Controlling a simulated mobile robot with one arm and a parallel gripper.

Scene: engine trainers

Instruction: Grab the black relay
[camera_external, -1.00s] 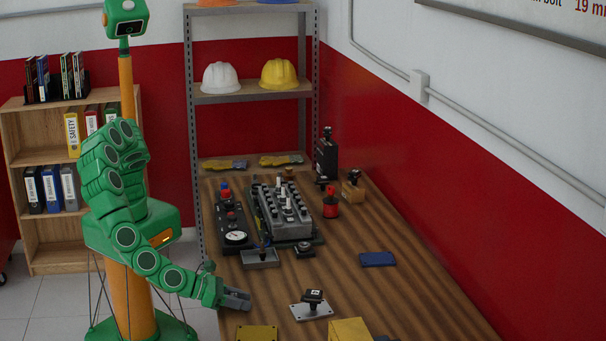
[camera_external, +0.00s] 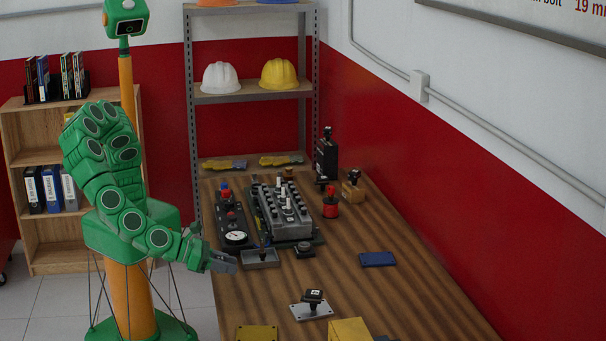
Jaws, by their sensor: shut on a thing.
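My gripper (camera_external: 225,262) is at the table's left edge, just left of a shallow grey tray (camera_external: 262,265). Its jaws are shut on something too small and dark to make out. I cannot tell which thing is the black relay. A small black block with a knob (camera_external: 313,297) sits on a silver plate (camera_external: 298,312) nearer the front, apart from my gripper.
A grey engine block (camera_external: 287,212) and a black gauge panel (camera_external: 231,222) stand behind the tray. A red-and-black part (camera_external: 330,203), a tall black box (camera_external: 326,160) and a blue plate (camera_external: 377,259) are further right. Yellow blocks (camera_external: 350,331) lie in front.

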